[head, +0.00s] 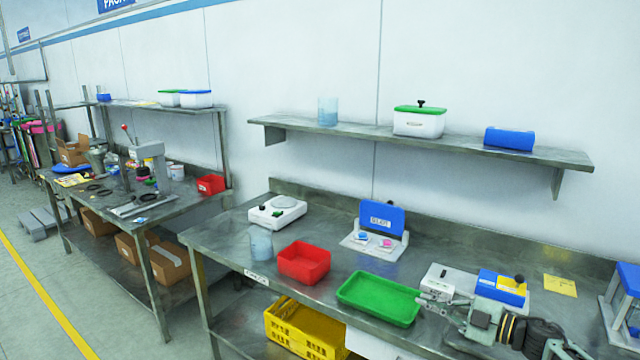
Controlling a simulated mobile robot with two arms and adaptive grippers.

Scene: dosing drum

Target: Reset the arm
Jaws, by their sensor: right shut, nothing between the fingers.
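My right gripper (430,304) reaches in from the lower right, over the steel bench (230,242). Its fingers are shut and hold nothing. The fingertips are beside the right end of the green tray (378,297), in front of a small white box (447,281). I cannot tell whether they touch either one. A blue-topped box with a black knob (500,288) stands just behind my right wrist, which partly covers it. My left arm and left gripper are not in view.
A wall shelf (350,132) hangs above. A yellow crate (300,332) is below. A white-blue stand (622,300) is far right.

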